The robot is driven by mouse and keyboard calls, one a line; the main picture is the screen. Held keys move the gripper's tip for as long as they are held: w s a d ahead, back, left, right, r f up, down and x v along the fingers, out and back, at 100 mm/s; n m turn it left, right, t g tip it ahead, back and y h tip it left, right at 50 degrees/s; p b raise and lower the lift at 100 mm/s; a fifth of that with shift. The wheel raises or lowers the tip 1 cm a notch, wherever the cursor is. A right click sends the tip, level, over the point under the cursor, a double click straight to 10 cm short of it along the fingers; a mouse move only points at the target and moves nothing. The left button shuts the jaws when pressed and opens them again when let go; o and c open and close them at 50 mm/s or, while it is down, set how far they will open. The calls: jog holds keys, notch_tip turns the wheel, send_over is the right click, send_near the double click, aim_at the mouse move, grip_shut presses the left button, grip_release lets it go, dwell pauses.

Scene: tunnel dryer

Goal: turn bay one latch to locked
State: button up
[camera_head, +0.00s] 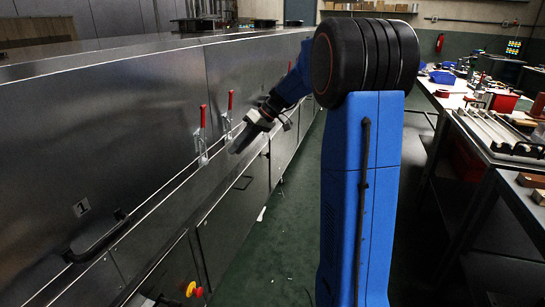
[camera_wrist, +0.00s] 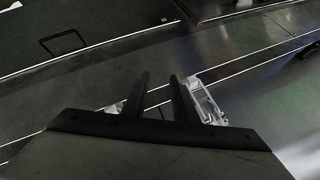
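Two toggle latches with red upright handles are on the steel dryer's side in the head view: a nearer latch (camera_head: 202,135) and a farther latch (camera_head: 229,115). I cannot tell which belongs to bay one. My gripper (camera_head: 236,148) is in front of the dryer panel, to the right of the nearer latch and below the farther one. In the wrist view my gripper (camera_wrist: 160,76) has its two dark fingers apart, with only panel seen between them. A pale metal latch part (camera_wrist: 205,100) shows just right of the right finger, partly hidden by it; contact cannot be told.
The dryer (camera_head: 130,100) runs along the left, with a dark bar handle (camera_head: 98,240) and a red knob on yellow (camera_head: 192,289) nearer to me. A cluttered workbench (camera_head: 440,97) stands at the right. The green aisle floor (camera_head: 275,245) between is mostly clear.

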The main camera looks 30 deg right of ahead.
jog(key=w+d+f+n+t+y, duration=0.1)
jog(key=w+d+f, duration=0.3)
jog(key=w+d, duration=0.25)
jog(key=w+d+f+t+y, duration=0.1)
jog(key=w+d+f+t, duration=0.1)
jog(key=w+d+f, duration=0.35)
jog(key=w+d+f+n+t+y, duration=0.1)
jog(key=w+d+f+y, duration=0.1)
jog(key=w+d, duration=0.65)
jog(key=w+d+f+n+t, duration=0.1)
jog(key=d+f+t, duration=0.2)
jog(key=d+f, duration=0.8)
jog(key=d+f+n+t, duration=0.1)
jog(key=d+f+t, duration=0.5)
jog(key=d, duration=1)
jog(key=w+a+f+g, duration=0.1)
jog(key=w+a+g, duration=0.1)
jog(key=w+a, duration=0.9)
jog(key=w, duration=0.2)
jog(key=shift+w+f+m, duration=0.3)
grip_shut()
